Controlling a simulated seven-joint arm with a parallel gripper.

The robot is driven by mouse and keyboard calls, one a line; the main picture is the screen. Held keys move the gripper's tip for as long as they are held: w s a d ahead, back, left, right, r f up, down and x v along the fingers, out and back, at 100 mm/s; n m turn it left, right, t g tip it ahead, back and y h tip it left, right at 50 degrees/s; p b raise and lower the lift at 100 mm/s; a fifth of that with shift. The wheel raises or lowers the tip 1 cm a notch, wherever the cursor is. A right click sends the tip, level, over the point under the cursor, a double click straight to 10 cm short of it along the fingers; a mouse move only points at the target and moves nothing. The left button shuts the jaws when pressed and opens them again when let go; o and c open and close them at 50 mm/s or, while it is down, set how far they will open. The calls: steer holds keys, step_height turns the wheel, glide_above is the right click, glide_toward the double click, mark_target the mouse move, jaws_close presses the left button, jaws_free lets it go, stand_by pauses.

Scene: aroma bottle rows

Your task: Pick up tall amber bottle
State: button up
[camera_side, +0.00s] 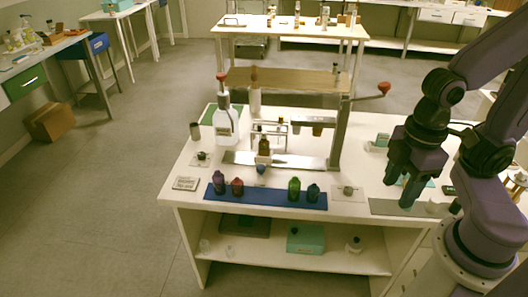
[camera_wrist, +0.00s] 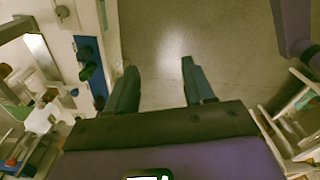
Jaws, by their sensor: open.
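A small amber-brown bottle (camera_side: 264,147) stands upright near the metal base plate of the press-like stand, in the middle of the white table in the side view. It looks like the amber bottle, though its height is hard to judge. I cannot make it out in the wrist view. My gripper (camera_side: 407,192) points down over the right part of the table, well to the right of this bottle. In the wrist view my gripper (camera_wrist: 159,70) has its two fingers apart, with only floor visible between them.
A blue mat (camera_side: 265,197) along the front edge carries dark, red and green bottles. A large white bottle (camera_side: 226,122) stands at the back left. The metal stand (camera_side: 339,135) with a red-knobbed lever rises between my gripper and the amber bottle. A grey mat (camera_side: 388,207) lies below my gripper.

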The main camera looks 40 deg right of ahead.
steer(key=w+a+f+m+t+y, duration=0.1)
steer(key=w+a+f+m, duration=0.25)
steer(key=w, duration=0.35)
steer(key=w+a+f+m+t+y, duration=0.1)
steer(key=w+a+f+m+t, duration=0.1)
steer(key=w+a, duration=0.4)
steer(key=w+a+f+m+t+y, duration=0.1)
steer(key=w+a+f+m, duration=0.25)
steer(key=w, duration=0.45)
steer(key=m+t+h, duration=0.8)
steer(key=h, duration=0.1)
glide_toward(264, 144)
steer(key=x, duration=1.3)
steer(key=shift+d, duration=0.15)
steer(key=c, duration=0.8)
steer(key=shift+c, duration=0.2)
